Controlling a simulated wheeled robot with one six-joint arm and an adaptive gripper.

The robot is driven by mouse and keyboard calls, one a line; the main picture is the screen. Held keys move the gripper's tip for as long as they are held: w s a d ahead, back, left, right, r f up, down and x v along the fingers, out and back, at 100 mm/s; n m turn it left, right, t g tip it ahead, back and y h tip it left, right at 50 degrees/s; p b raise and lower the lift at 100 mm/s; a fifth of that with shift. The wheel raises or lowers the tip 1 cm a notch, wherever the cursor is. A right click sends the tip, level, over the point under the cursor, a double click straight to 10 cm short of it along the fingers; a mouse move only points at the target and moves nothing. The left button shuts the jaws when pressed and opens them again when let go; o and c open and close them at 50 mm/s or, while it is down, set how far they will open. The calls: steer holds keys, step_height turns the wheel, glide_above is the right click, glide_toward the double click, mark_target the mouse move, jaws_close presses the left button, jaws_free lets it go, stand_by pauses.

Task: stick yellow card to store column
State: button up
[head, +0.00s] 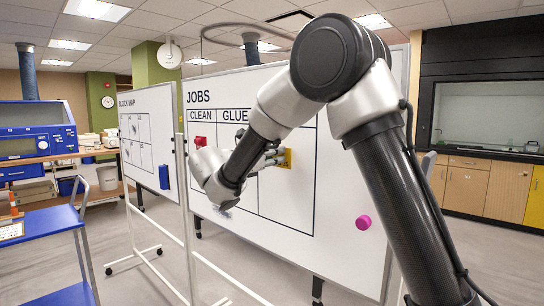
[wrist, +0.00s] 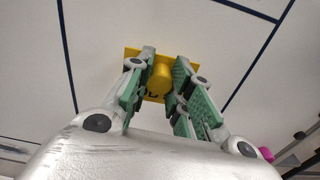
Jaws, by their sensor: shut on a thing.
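The yellow card (head: 287,154) is at the JOBS board (head: 345,170), in front of the third column, whose heading my arm hides. In the wrist view the card (wrist: 133,54) lies flat-on to the board, between dark column lines. My gripper (head: 274,158) has its green-padded fingers on either side of the yellow knob (wrist: 160,77) on the card. In the wrist view my gripper (wrist: 164,80) is shut on this knob. I cannot tell whether the card's back touches the board.
A red piece (head: 200,141) is in the CLEAN column. A magenta round magnet (head: 363,222) sits on the board's lower right, outside the columns. A BLOCK MAP board (head: 150,110) stands at left. A blue table (head: 45,222) is at the left front.

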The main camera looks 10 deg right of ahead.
stand_by(0.6)
steer(key=shift+o, duration=1.3)
steer(key=shift+c, duration=0.5)
steer(key=shift+x, duration=0.8)
steer(key=o, duration=0.8)
steer(key=shift+a, duration=0.1)
